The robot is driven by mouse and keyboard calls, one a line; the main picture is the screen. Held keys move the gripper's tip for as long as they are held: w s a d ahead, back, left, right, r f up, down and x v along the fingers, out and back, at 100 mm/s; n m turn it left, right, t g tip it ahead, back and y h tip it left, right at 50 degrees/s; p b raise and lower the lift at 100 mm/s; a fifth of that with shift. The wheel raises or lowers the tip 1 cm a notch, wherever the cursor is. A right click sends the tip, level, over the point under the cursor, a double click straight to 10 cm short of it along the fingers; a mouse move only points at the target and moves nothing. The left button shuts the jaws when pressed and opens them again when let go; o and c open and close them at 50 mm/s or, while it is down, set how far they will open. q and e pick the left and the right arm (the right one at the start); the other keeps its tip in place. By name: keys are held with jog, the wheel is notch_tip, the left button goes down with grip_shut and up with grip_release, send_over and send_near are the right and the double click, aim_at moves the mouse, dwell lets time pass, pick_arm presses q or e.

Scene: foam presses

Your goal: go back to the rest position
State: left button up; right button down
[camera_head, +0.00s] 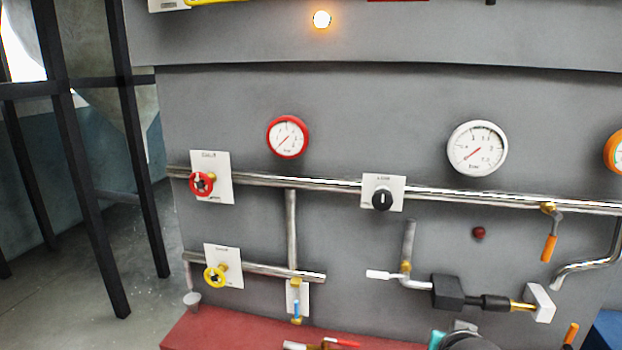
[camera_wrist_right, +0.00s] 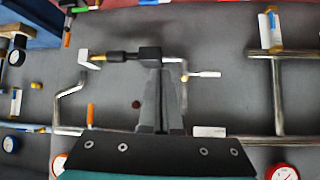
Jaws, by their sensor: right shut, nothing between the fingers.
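My right gripper (camera_wrist_right: 162,75) shows in the right wrist view, its two grey fingers shut together with nothing between them. The fingers point at the grey panel (camera_wrist_right: 225,100), and their tips overlap the edge of a black box (camera_wrist_right: 150,52) on a pipe; I cannot tell how far apart they are. In the head view the same black box (camera_head: 447,292) is in plain sight with no finger on it. A teal and dark part of my own arm shows at the bottom edge of the head view. My left gripper is in neither view.
The grey panel (camera_head: 350,110) carries a red gauge (camera_head: 287,137), a white gauge (camera_head: 477,148), a red valve (camera_head: 201,184), a yellow valve (camera_head: 215,275), a black knob (camera_head: 382,199) and an orange-handled lever (camera_head: 549,247). A red ledge (camera_head: 190,335) runs below. Open floor lies left.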

jog(key=s+a+f+n+g+y, duration=0.2)
jog(key=s+a+f+n+g, duration=0.3)
jog(key=s, duration=0.7)
jog(key=s+a+f+n+g+y, duration=0.1)
jog(key=s+a+f+n+y, duration=0.1)
jog(key=s+f, duration=0.8)
jog(key=s+f+g+b, duration=0.15)
jog(key=f+b, duration=0.25)
jog(key=f, duration=1)
jog(key=s+f+b, duration=0.2)
jog(key=f+b, duration=0.2)
jog(key=f, duration=0.9)
jog(key=s+d+f+b, duration=0.1)
jog(key=s+f+b, duration=0.3)
jog(key=s+f, duration=0.4)
jog(key=s+d+f+g+b, duration=0.1)
jog(key=s+f+b, duration=0.2)
jog(key=s+f, duration=0.4)
notch_tip(320, 180, down, 8)
jog(key=shift+s+d+r+b, duration=0.25)
jog(key=shift+s+d+b, duration=0.1)
